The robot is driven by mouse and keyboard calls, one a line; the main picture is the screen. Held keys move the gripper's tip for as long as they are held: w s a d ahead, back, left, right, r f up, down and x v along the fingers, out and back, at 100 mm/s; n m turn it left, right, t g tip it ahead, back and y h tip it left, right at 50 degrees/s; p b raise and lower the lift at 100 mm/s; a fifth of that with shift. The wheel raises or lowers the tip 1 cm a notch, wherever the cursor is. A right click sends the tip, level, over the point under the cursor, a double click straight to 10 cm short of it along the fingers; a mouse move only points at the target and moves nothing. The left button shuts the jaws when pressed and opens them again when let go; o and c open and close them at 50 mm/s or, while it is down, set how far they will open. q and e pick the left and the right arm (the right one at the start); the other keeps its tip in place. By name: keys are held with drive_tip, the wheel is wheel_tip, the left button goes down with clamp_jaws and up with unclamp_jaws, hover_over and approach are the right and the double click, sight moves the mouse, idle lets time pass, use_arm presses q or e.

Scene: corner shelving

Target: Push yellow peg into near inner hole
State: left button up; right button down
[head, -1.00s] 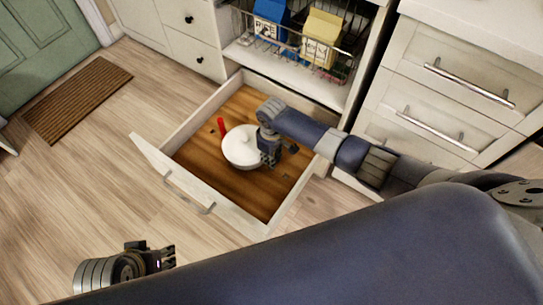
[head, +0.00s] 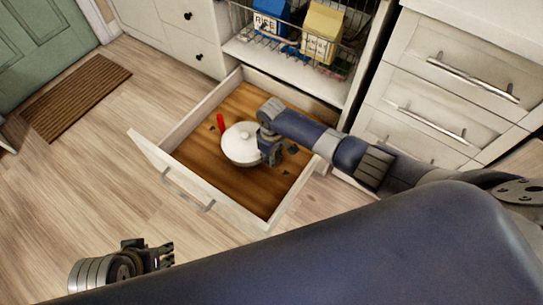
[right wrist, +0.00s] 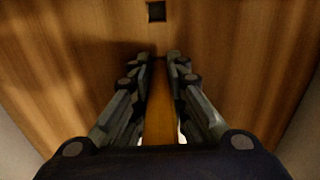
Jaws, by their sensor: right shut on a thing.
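An open drawer (head: 188,206) with a brown wooden bottom holds a white lidded pot (head: 240,154) and an upright red peg (head: 221,122). My right gripper (head: 271,153) is low in the drawer at the right side of the pot. In the right wrist view my right gripper (right wrist: 160,65) is shut on the yellow peg (right wrist: 160,105), a long orange-yellow bar between its fingers. A dark square hole (right wrist: 156,11) lies in the wood ahead of the fingertips. The peg is hidden in the head view. My left gripper (head: 166,256) is outside the drawer, over the floor.
Small dark holes (head: 293,149) show in the drawer bottom. Above the drawer, a wire basket (head: 290,47) holds a blue rice box (head: 267,18) and a yellow box (head: 322,30). White cabinets (head: 440,95) stand at the right.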

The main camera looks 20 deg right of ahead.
drive_tip(key=shift+f, duration=0.5)
drive_tip(key=c, duration=1.5)
unclamp_jaws()
drive_tip(key=shift+r, duration=0.1)
wheel_tip(320, 180, up, 12)
drive_tip(key=shift+f, duration=0.1)
drive_tip(key=shift+s, duration=0.1)
